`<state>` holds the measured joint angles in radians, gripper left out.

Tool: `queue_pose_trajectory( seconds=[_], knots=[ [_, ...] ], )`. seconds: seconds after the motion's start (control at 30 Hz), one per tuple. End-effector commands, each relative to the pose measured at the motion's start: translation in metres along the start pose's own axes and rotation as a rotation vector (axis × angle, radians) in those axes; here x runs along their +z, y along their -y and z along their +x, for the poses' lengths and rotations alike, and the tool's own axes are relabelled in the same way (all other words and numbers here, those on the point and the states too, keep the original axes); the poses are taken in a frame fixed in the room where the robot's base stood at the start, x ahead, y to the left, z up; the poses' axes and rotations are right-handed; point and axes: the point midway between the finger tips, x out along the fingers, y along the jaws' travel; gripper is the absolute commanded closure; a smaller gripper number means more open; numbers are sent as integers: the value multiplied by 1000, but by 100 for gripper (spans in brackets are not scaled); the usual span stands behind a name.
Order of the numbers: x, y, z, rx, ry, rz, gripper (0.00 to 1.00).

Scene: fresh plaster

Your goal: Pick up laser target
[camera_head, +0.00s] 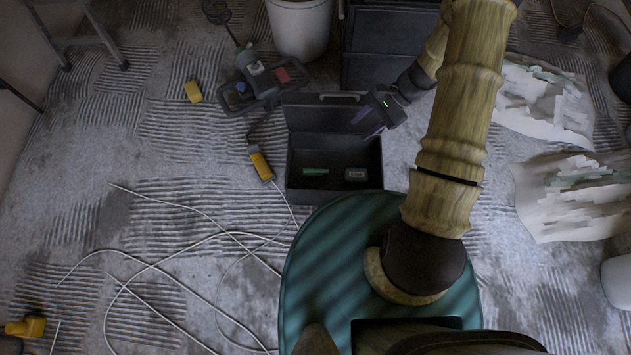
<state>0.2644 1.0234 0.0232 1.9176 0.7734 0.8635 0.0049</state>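An open dark toolbox (334,195) sits on the floor just beyond my base. Inside it lie a small flat green piece (316,171) at the left and a small grey device with a pale face (355,174) at the right. The green piece may be the laser target; I cannot tell for sure at this size. My gripper (366,124) hangs over the upper right part of the toolbox, up and right of the green piece. Its two purplish fingers are apart, with nothing seen between them.
A yellow-and-grey tool (261,165) lies left of the toolbox, near a dark tray (233,99) and a yellow block (193,91). A white bucket (299,30) and dark drawers (380,45) stand behind. White cables (160,268) loop across the left floor. Crumpled sheets (575,195) lie right.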

Motion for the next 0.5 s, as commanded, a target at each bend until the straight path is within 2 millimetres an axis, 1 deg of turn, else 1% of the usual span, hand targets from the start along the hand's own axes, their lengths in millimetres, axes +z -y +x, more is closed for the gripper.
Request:
queue_pose_trajectory(
  seconds=[0.03,0.17,0.2,0.27,0.3,0.5],
  knots=[
    [-27,-5,30,-22,32,38,60],
    [-69,-8,77,-90,111,130,60],
    [-82,-9,91,-112,134,158,60],
    [-101,-11,112,-145,169,199,60],
    [-114,-12,127,-168,193,226,60],
    [-176,-22,198,-287,303,358,60]
  ],
)
